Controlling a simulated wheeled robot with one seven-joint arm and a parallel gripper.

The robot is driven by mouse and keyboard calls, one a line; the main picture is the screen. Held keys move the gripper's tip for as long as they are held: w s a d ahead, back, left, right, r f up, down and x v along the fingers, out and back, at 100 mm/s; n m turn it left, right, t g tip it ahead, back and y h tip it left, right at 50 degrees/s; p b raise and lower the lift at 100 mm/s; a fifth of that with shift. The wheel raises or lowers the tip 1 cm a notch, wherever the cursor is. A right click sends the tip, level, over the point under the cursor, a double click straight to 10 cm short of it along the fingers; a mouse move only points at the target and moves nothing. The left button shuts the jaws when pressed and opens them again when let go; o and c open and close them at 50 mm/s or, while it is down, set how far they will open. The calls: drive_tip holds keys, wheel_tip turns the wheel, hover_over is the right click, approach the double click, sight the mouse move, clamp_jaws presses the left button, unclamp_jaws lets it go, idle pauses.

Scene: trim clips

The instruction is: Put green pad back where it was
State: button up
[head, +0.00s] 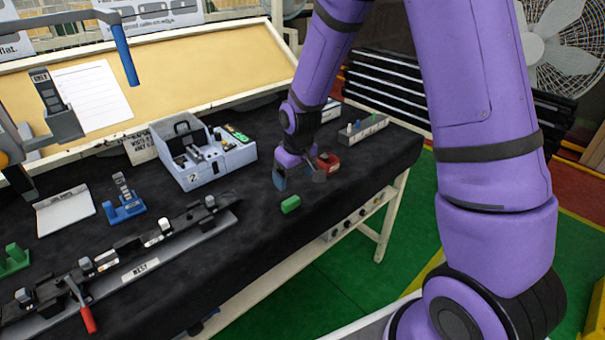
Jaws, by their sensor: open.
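The green pad (290,204) is a small rounded block lying on the black-covered bench (250,262), close to its front edge. My gripper (299,178) is open at the end of my purple arm, just behind and above the green pad and apart from it. A blue piece (279,179) shows at the left side of my gripper and a red piece (328,162) at its right. I cannot tell whether they touch the gripper. Nothing shows between the jaws. The spot where the pad was is not marked in this view.
A grey box (205,170) with green parts on it stands behind and left of my gripper. A long clip rail (135,268) with a red-handled clamp (88,318) lies at the left. A grey block with pegs (362,133) is at the right.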

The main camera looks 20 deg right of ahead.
drive_tip(key=s+d+r+m+t, duration=0.15)
drive_tip(key=s+r, duration=0.35)
drive_tip(key=r, duration=0.5)
drive_tip(key=s+d+r, duration=0.2)
drive_tip(key=s+r, duration=0.2)
drive_tip(key=r, duration=0.5)
drive_tip(key=s+d+r+m+t, duration=0.1)
drive_tip(key=s+r, duration=0.4)
drive_tip(key=s, duration=0.4)
drive_tip(key=s+d+r+m+t, duration=0.1)
drive_tip(key=s+r, duration=0.4)
drive_tip(key=s, duration=0.4)
drive_tip(key=shift+s+d, duration=0.35)
drive_tip(key=shift+d, duration=0.05)
